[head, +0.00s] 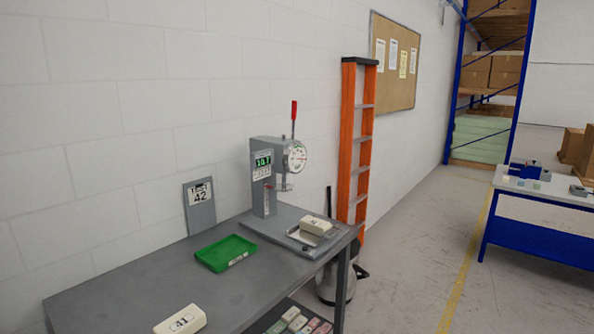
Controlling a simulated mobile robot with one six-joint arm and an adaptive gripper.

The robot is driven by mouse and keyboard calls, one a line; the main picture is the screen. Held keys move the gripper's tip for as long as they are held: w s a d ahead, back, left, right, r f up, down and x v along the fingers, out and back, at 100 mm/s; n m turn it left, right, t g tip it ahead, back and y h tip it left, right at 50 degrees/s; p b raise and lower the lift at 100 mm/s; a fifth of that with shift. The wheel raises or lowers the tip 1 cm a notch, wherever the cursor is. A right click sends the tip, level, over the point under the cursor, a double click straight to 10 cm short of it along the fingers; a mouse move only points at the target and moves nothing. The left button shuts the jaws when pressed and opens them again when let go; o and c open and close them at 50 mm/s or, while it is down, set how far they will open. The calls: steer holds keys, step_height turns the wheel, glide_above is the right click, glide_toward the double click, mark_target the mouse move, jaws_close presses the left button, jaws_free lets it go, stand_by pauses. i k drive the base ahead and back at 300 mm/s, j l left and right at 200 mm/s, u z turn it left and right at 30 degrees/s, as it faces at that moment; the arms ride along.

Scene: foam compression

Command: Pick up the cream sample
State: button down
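A cream block (181,320) with a label that reads 41 lies on the near part of the grey table, cut by the bottom edge of the head view. A second cream block (316,226) with a small label lies on a flat metal plate (302,237) at the table's right end. Its label is too small to read surely. My gripper is not in the head view, so its distance to either block does not show.
A press with a dial and red lever (280,165) stands behind the plate. A green tray (226,252) and a sign reading 42 (200,205) are left of it. Several coloured blocks (299,322) lie below the tabletop. An orange ladder (356,150) leans on the wall.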

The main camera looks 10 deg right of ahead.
mark_target(310, 224)
steer(key=i+l+u, duration=0.3)
steer(key=i+l, duration=0.3)
steer(key=i, duration=0.35)
steer(key=i+l+u, duration=0.3)
steer(key=i+l, duration=0.5)
steer(key=i+l+u, duration=0.3)
steer(key=i+l, duration=0.5)
steer(key=l, duration=0.25)
